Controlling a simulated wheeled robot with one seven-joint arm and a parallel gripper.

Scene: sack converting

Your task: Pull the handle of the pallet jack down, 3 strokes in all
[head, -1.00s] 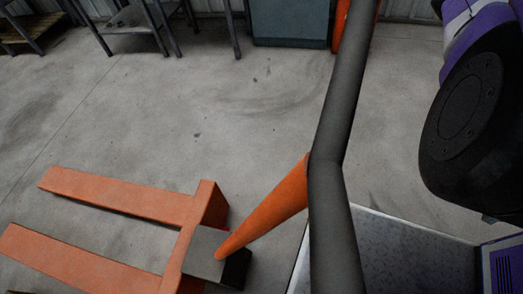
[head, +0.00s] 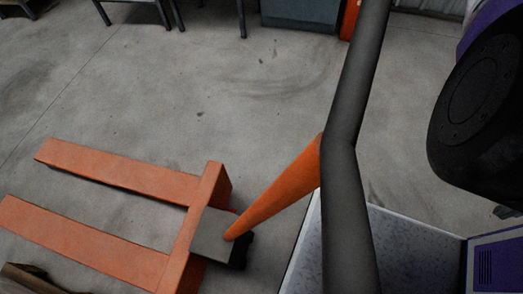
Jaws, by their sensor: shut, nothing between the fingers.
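The pallet jack has two orange forks (head: 120,175) lying low over the floor at the lower left. A dark grey block (head: 213,236) sits at their near end. From it the orange shaft of the handle (head: 275,190) slants up and to the right, towards my camera. A thick dark grey bar, the handle's grip (head: 347,120), crosses the view from top to bottom at the shaft's upper end. My arm's purple and black link is at the right edge, apart from the bar in the picture. My gripper's fingers cannot be made out.
A grey-blue cabinet (head: 300,12) stands at the back, with an orange object (head: 350,18) beside it. Dark table legs (head: 170,12) show at the upper left. A brown edge (head: 35,280) shows at the lower left. The concrete floor (head: 200,80) between is clear.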

